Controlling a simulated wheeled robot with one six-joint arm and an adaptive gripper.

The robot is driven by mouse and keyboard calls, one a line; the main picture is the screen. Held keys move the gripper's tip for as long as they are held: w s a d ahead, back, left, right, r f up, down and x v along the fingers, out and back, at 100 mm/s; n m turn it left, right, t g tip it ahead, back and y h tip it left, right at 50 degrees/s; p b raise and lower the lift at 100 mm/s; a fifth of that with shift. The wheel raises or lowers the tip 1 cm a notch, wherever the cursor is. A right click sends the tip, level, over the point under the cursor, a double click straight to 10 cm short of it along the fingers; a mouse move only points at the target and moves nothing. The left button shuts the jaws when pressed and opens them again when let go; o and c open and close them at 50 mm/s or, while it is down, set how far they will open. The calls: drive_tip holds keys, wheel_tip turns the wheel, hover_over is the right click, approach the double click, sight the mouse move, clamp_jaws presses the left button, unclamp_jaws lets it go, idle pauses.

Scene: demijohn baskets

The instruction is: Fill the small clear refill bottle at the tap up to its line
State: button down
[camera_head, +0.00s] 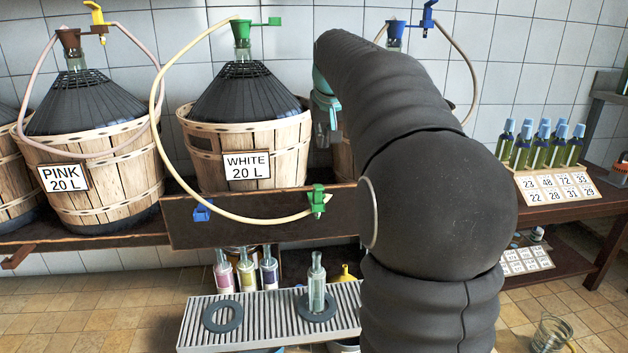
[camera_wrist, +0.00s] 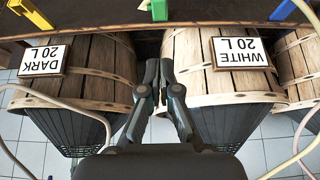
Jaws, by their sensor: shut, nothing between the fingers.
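The small clear refill bottle (camera_head: 316,286) stands upright on a dark ring on the slatted rack. I cannot tell whether it holds liquid or where its line is. The green tap (camera_head: 317,200) is on the wooden rail above it, at the end of the pale hose from the WHITE demijohn basket (camera_head: 245,145). The tap also shows at the top of the wrist view (camera_wrist: 158,10). My gripper (camera_wrist: 159,68) is shut and empty, in front of the gap between the DARK and WHITE baskets. In the head view my arm hides much of that area.
A second ring (camera_head: 222,316) lies empty on the rack (camera_head: 265,320). Several coloured bottles (camera_head: 245,270) stand behind it. Capped green bottles (camera_head: 540,146) and number cards stand right. A glass (camera_head: 550,335) is on the floor.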

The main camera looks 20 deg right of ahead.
drive_tip(key=shift+f, duration=0.1)
hover_over(318, 186)
drive_tip(key=s, duration=0.2)
drive_tip(key=f, duration=0.8)
drive_tip(key=shift+w+a, duration=0.1)
drive_tip(key=shift+a, duration=0.15)
wheel_tip(318, 186, down, 2)
drive_tip(key=shift+f+b, duration=0.15)
drive_tip(key=shift+b, duration=0.25)
drive_tip(key=shift+s+a+f, duration=0.1)
drive_tip(key=shift+s+f, duration=0.05)
drive_tip(key=shift+f, duration=0.35)
drive_tip(key=shift+s+f, duration=0.15)
drive_tip(key=shift+f, duration=0.3)
